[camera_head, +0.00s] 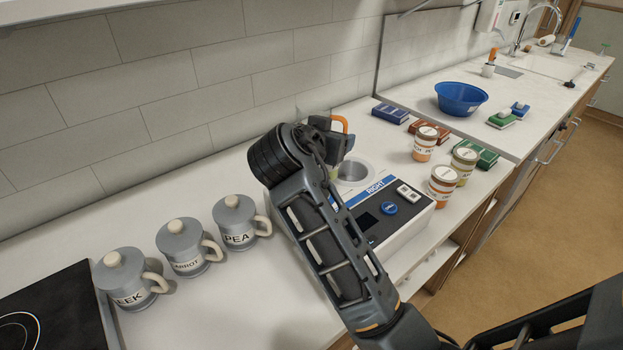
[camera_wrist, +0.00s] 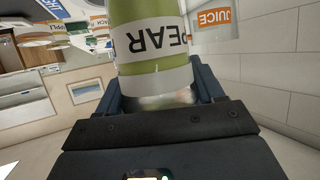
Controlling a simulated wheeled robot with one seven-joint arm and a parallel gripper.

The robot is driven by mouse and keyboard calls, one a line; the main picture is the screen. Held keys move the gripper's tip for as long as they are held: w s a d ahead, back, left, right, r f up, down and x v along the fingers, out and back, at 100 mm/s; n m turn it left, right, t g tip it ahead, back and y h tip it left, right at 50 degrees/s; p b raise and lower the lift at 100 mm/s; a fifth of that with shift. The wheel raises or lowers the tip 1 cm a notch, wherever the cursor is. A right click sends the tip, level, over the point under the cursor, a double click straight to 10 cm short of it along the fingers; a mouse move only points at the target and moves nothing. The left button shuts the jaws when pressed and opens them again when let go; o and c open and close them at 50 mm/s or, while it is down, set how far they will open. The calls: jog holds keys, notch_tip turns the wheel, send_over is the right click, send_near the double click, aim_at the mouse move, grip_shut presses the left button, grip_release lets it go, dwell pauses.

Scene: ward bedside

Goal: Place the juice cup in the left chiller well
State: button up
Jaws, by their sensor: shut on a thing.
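My gripper (camera_wrist: 160,90) is shut on a green-banded container labelled PEAR (camera_wrist: 150,45), which fills the space between the fingers in the wrist view. The juice cup (camera_wrist: 213,20), with an orange JUICE label, shows beyond the right finger, apart from the grip. In the head view my gripper (camera_head: 332,135) is above the back of the white chiller box (camera_head: 405,232), and what it holds is mostly hidden. An orange curved part (camera_head: 341,121) shows beside it; I cannot tell what it belongs to. A round well (camera_head: 353,171) by the RIGHT label looks empty. My arm hides the box's left side.
Lidded grey mugs, including PEA (camera_head: 236,222), stand left of the box. Several labelled jars (camera_head: 424,143) stand close to its right. Books (camera_head: 391,113) and a blue basin (camera_head: 460,98) lie farther back. The counter in front of the mugs is clear.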

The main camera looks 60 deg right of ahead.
jog(key=a+f, duration=0.1)
jog(key=a, duration=0.1)
jog(key=w+a+f+b, duration=0.1)
jog(key=a, duration=0.1)
jog(key=shift+w+f, duration=0.1)
jog(key=shift+f, duration=0.25)
jog(key=shift+f+b, duration=1.5)
jog(key=shift+f, duration=0.45)
jog(key=shift+f, duration=0.2)
jog(key=o, duration=1.2)
jog(key=shift+r, duration=0.15)
jog(key=shift+a+r, duration=0.1)
jog(key=shift+a, duration=0.1)
jog(key=b+v, duration=0.1)
jog(key=v, duration=1)
jog(key=shift+a+r, duration=0.2)
jog(key=shift+a, duration=0.05)
